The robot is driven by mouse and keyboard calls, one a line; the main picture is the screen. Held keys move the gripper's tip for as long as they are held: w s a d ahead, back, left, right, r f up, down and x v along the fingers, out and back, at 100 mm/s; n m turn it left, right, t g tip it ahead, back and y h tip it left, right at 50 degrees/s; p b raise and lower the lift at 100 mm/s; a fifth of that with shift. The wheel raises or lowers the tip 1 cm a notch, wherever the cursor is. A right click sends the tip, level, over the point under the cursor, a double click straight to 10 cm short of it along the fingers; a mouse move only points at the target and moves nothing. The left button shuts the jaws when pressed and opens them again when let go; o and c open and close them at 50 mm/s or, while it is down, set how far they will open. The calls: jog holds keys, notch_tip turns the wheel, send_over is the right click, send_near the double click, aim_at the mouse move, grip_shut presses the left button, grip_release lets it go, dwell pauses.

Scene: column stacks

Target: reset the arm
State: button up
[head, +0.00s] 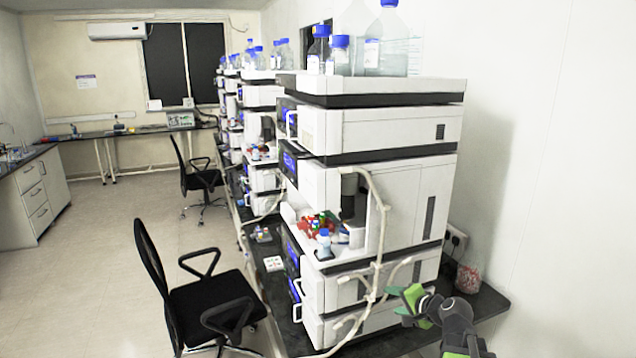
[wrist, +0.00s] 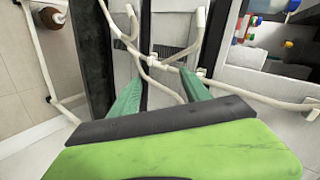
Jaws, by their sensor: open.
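My gripper (head: 398,301) shows at the lower right of the head view, in front of the side of the nearest column stack (head: 385,205). In the wrist view my gripper (wrist: 160,88) has its two green fingers apart with nothing held between them. White tubing (wrist: 165,62) runs just beyond the fingertips. I cannot tell whether the fingers touch it. The same tubing (head: 377,240) hangs down the side of the stack in the head view.
Bottles with blue caps (head: 388,40) stand on top of the stack. The dark bench (head: 490,303) runs under it, beside a white wall (head: 560,180). A black office chair (head: 215,310) stands at left. Open floor (head: 110,240) lies beyond the chair.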

jog(key=s+a+f+n+g+b, duration=0.1)
jog(key=s+a+f+n+g, duration=0.35)
jog(key=a, duration=0.45)
jog(key=s+a+f+n+g, duration=0.35)
jog(key=s+a+f, duration=0.2)
jog(key=a, duration=0.35)
jog(key=s+d+f+n+g+h, duration=0.2)
jog(key=s+d+g+h, duration=0.1)
jog(key=s+d, duration=0.4)
jog(key=shift+s+d+f+n+h, duration=0.3)
jog(key=shift+s+d+f+h, duration=0.1)
jog(key=shift+s+h, duration=0.15)
